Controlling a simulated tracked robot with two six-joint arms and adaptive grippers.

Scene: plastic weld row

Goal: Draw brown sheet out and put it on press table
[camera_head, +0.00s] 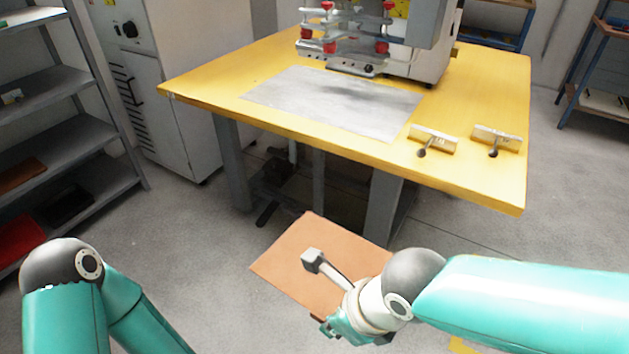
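The brown sheet (293,262) is a flat orange-brown rectangle in the lower middle of the head view, off the floor and in front of the press table (472,177). My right gripper (330,326) is at the sheet's near edge and seems shut on it; my wrist hides part of the fingers and the sheet's near right corner. The table has a yellow top with a bare grey metal plate (322,104) set in it. The sheet is apart from the table, nearer to me. My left arm shows at the lower left, but its gripper is out of view.
The press head (345,35) with red knobs stands at the table's back. Two small metal clamps with dark knobs, one at left (433,140) and one at right (496,140), sit near the front right edge. Grey shelves (75,85) stand at left.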

